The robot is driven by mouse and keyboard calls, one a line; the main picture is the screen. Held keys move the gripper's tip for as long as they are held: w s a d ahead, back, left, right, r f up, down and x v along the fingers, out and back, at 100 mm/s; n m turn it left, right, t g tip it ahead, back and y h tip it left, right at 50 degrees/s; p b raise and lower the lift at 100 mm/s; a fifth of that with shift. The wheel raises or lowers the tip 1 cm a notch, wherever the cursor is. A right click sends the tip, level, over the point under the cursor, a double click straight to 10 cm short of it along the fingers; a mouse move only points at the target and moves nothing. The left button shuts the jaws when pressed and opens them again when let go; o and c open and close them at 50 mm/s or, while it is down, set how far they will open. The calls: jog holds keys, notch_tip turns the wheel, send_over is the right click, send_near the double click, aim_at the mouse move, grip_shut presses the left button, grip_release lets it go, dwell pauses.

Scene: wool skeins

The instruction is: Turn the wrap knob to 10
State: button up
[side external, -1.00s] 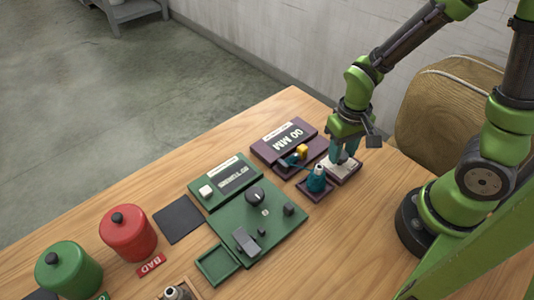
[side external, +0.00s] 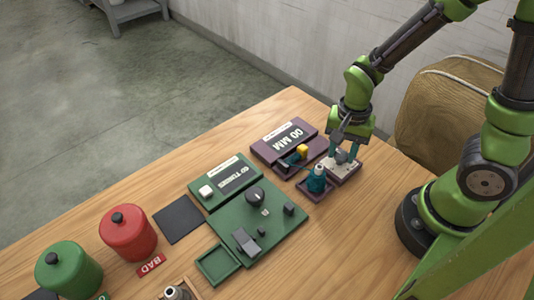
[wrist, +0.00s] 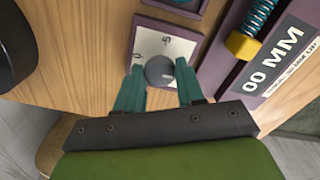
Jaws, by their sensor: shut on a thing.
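A round grey knob (wrist: 159,70) sits on a white dial plate (wrist: 185,47) with a purple frame. A few small dark marks show on the plate, too small to read surely. My gripper (wrist: 160,78) is shut on the grey knob, one teal finger on each side. In the side external view my gripper (side external: 343,155) points down over the white plate (side external: 334,172), and its fingers partly hide the knob. A purple unit (side external: 291,134) reading "00 MM" stands beside the plate; it also shows in the wrist view (wrist: 275,65).
A teal skein or bottle (side external: 317,181) stands in a small purple tray close to my gripper. A green panel (side external: 280,232) carries a black knob (side external: 256,195) and a lever. Red (side external: 127,234) and green (side external: 68,268) canisters stand at the left. A black mat (side external: 179,219) lies bare.

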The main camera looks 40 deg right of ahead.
aim_at(342, 154)
jog(key=shift+m, duration=0.5)
jog(key=o, duration=1)
jog(key=shift+o, duration=0.2)
notch_tip(342, 154, up, 17)
